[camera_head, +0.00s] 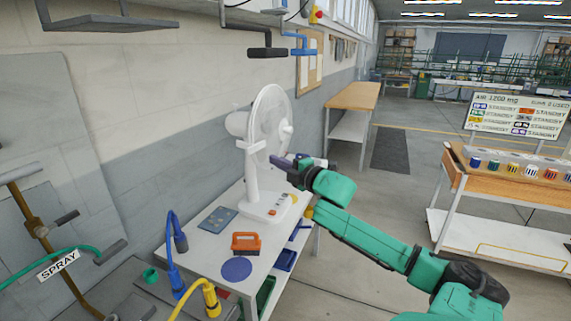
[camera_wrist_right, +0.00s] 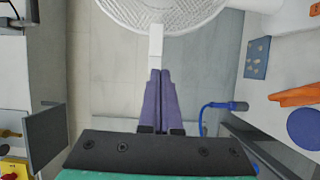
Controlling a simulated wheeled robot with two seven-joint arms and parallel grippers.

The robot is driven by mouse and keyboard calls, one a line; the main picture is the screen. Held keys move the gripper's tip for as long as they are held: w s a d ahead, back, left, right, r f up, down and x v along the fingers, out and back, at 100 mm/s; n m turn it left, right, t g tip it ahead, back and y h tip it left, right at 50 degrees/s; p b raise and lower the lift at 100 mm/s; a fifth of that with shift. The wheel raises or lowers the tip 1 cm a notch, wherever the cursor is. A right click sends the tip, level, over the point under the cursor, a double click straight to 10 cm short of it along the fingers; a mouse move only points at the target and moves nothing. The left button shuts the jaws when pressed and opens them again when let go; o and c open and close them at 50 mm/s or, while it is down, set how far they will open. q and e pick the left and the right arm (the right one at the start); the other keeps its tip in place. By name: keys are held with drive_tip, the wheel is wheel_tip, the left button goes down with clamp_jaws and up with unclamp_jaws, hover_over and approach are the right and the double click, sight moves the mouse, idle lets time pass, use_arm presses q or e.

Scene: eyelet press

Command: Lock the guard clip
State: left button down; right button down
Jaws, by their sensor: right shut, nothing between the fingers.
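A white desk fan stands on the table, with its round wire guard (camera_head: 272,118) facing right. The guard (camera_wrist_right: 190,12) also fills the top of the right wrist view. A narrow white tab (camera_wrist_right: 155,42), which looks like the guard clip, hangs from the guard's rim there. My right gripper (camera_head: 283,161) is shut and empty at the fan's lower front. In the wrist view its purple fingertips (camera_wrist_right: 160,72) sit at the tab's lower end; whether they touch it I cannot tell. My left gripper is not in view.
The white table (camera_head: 205,248) holds a blue plate (camera_head: 217,219), an orange-handled brush (camera_head: 246,243) and a blue disc (camera_head: 236,269). A blue hose (camera_head: 172,245) and a yellow hose (camera_head: 210,298) stand at its front left. Crank handles (camera_head: 267,52) hang above the fan.

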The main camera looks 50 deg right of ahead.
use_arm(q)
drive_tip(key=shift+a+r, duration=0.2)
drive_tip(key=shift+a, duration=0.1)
use_arm(e)
drive_tip(key=s, duration=0.2)
drive_tip(key=shift+s+d+r, duration=0.2)
drive_tip(key=shift+s, duration=0.1)
drive_tip(key=shift+a+r, duration=0.1)
